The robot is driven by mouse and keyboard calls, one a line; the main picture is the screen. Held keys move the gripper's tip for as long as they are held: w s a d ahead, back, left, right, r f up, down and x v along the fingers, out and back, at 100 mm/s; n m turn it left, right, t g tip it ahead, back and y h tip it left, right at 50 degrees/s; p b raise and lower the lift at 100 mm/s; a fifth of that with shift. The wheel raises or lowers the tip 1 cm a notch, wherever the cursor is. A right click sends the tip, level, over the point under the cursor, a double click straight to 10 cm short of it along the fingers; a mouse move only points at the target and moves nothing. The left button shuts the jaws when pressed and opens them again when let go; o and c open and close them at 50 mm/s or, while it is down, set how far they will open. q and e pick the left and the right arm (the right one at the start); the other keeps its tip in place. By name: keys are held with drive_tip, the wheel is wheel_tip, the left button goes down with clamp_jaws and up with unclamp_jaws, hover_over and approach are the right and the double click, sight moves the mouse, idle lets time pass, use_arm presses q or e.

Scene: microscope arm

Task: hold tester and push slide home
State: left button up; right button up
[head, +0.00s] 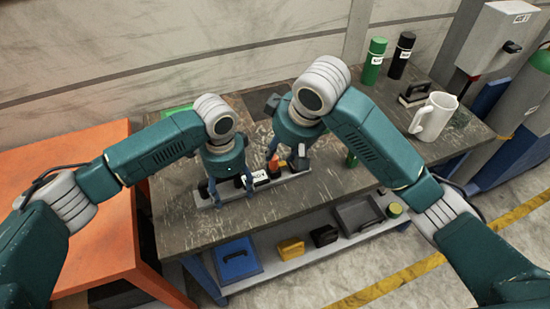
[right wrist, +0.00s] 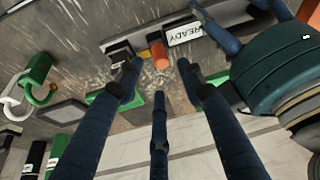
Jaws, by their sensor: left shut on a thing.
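The tester (head: 281,186) is a long pale-grey base on the worn table, with dark blocks on it and a white label reading READY (right wrist: 186,34). An orange cylindrical knob (right wrist: 161,56), probably on the slide, stands beside the label; it also shows in the head view (head: 274,163). My left gripper (head: 231,196) is shut on the tester near its left end; its fingers partly hide that end. My right gripper (right wrist: 158,74) is over the right part of the tester, fingers spread and empty, with the orange knob beyond the fingertips. Contact with the knob cannot be told.
A white mug (head: 433,117), a green bottle (head: 374,60) and a black bottle (head: 400,55) stand at the table's right. A lower shelf holds a blue box (head: 237,260) and a yellow box (head: 290,249). The table's front is clear.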

sight(275, 159)
drive_tip(key=x, duration=0.7)
drive_tip(key=shift+w+a+f, duration=0.1)
drive_tip(key=shift+a+f, duration=0.05)
drive_tip(key=shift+f, duration=0.15)
